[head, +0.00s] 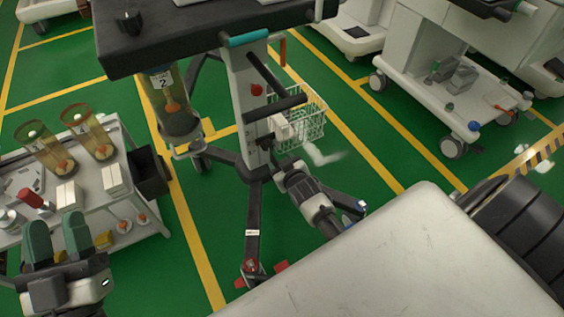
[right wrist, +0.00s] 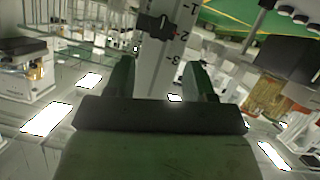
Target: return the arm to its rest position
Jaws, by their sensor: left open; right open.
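My left gripper (head: 56,228) is at the lower left of the head view, its two green fingers apart and nothing between them. It is in front of the white side cart. My right gripper (right wrist: 159,72) shows in the right wrist view with its dark green fingers spread. A white post with numbers (right wrist: 170,50) shows beyond and between the fingers; I cannot tell how far off it is. In the head view a grey and black arm part (head: 312,200), probably mine, reaches toward the stand's post, and its fingers cannot be made out.
A wheeled stand (head: 247,110) with a dark top and a wire basket (head: 312,122) is ahead. A white cart (head: 150,218) with amber canisters (head: 88,133) is at left. Another white cart (head: 430,95) is at upper right.

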